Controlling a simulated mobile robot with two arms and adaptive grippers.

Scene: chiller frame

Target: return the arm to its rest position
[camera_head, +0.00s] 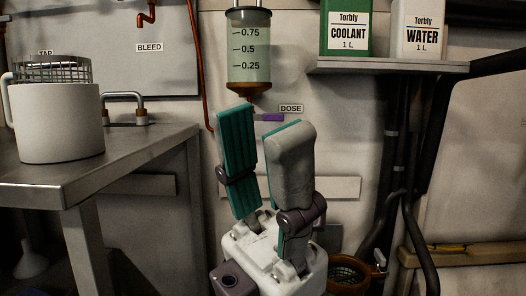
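My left gripper (266,119) stands upright in the middle of the head view. Its two teal-padded fingers are spread apart, with nothing held between them. Behind the fingertips is a small purple lever (271,117) beside the DOSE label (291,108). In the picture the lever shows in the gap between the fingers; I cannot tell how far it is from them. The graduated dosing cylinder (249,50) with pale liquid hangs just above the fingertips. My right gripper is out of view.
A metal bench (130,160) at left holds a white jug (58,122) with a wire basket. A shelf (390,66) at upper right carries green COOLANT (346,28) and white WATER (418,30) containers. Dark hoses run down at right, beside a basket-like opening (347,275).

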